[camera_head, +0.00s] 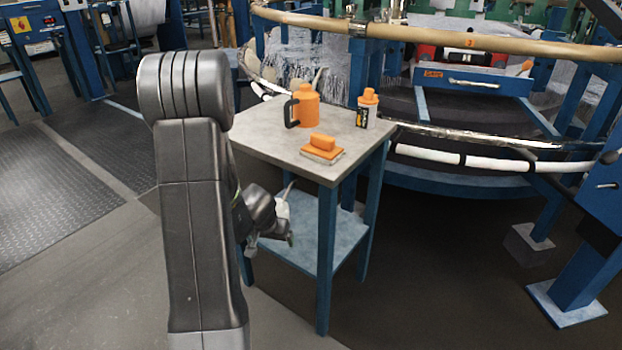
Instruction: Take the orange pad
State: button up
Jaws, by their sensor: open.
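The orange pad (322,147) lies near the front edge of the grey top of a small blue table (262,132). It has a raised orange grip on a flat, paler base. My gripper (287,232) is partly hidden behind my own arm. It shows small and dark in front of the table's left side, lower than the table top and apart from the pad. No object shows held in it, though its fingers are hard to make out.
An orange can with a dark handle (306,106) and an orange-capped bottle (367,108) stand behind the pad. The table has a blue lower shelf (322,238). The loom's curved rails (480,161) pass close behind and right. Open floor (90,265) lies left.

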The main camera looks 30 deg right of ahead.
aim_at(321, 148)
jog(key=k+z, duration=0.4)
jog(key=i+z, duration=0.15)
jog(key=z, duration=0.2)
jog(key=i+j+z, duration=0.1)
jog(key=z, duration=0.25)
jog(key=i+j+z, duration=0.15)
jog(key=z, duration=0.25)
jog(key=i+j, duration=0.05)
